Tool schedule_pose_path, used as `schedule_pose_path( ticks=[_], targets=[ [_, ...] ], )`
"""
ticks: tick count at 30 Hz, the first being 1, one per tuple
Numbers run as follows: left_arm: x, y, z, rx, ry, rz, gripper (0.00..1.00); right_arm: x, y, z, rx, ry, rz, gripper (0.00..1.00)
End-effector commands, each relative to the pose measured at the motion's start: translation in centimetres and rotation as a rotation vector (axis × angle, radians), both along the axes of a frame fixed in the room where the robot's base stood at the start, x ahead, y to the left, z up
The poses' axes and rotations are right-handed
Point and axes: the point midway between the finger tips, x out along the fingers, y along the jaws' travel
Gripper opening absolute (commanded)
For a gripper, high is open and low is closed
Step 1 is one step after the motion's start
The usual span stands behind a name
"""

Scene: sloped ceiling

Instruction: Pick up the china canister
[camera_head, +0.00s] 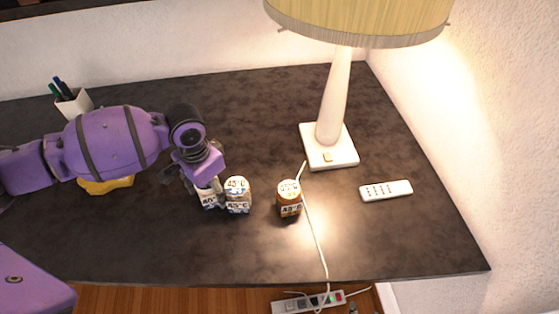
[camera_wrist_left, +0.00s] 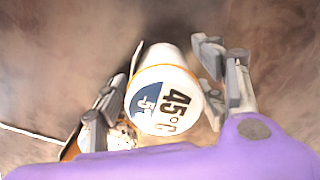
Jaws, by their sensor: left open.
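Three small canisters stand on the dark table (camera_head: 330,235). A white canister (camera_head: 209,200) is at the left, partly hidden by my left gripper (camera_head: 206,184). A white canister with blue-patterned sides (camera_head: 238,206) stands right beside it, and a brown one (camera_head: 289,209) is farther right. I cannot tell for sure which white one is the china canister. In the left wrist view, my open left gripper (camera_wrist_left: 166,85) has its fingers on either side of the white canister (camera_wrist_left: 162,100), whose lid reads 45°C. A patterned canister (camera_wrist_left: 122,136) shows partly behind the left finger. My right gripper is not in view.
A lamp (camera_head: 331,130) stands at the back right, its cord running forward past the brown canister. A white remote (camera_head: 386,190) lies right. A pen cup (camera_head: 74,104) and a yellow object (camera_head: 106,186) are left. The table's front middle is clear.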

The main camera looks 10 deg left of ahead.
Motion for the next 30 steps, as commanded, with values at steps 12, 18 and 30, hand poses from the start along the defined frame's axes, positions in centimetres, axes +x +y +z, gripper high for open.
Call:
schedule_pose_path(
  ticks=[12,18,30],
  targets=[
    [-0.1,0.1,0.0,0.001,0.002,0.0,0.23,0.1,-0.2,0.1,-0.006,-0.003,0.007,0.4],
    [-0.1,0.1,0.1,0.001,0.001,0.0,0.1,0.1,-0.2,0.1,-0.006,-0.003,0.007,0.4],
    [0.1,0.1,2.1,0.0,-0.003,0.0,0.1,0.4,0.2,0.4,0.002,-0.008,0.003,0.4]
  ],
)
